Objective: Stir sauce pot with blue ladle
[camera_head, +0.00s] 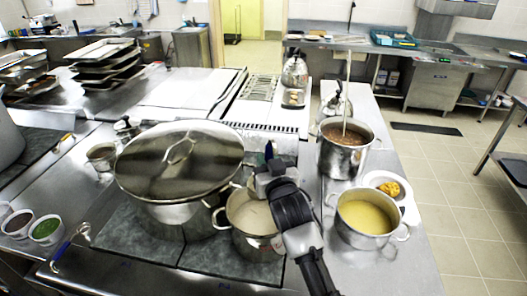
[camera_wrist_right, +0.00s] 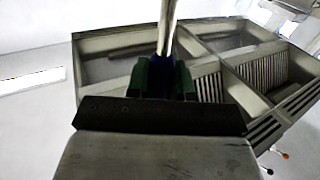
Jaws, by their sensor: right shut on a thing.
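My right gripper (camera_head: 268,172) is above the back rim of a small steel pot (camera_head: 262,243) of pale cream sauce (camera_head: 250,214). It is shut on the blue ladle (camera_head: 268,151), whose blue part shows at the fingertips. In the right wrist view the blue handle (camera_wrist_right: 160,77) sits between the green-padded fingers, and a bare metal shaft (camera_wrist_right: 167,24) runs on beyond them. The ladle's bowl is hidden; I cannot tell whether it is in the sauce. My left gripper is not in view.
A large lidded stockpot (camera_head: 180,165) stands close on the left. On the right are a pot of yellow soup (camera_head: 366,217), a brown stew pot (camera_head: 345,157) with a tall utensil in it, and a plate of yellow food (camera_head: 405,202). A blue-handled tool (camera_head: 66,247) lies at front left.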

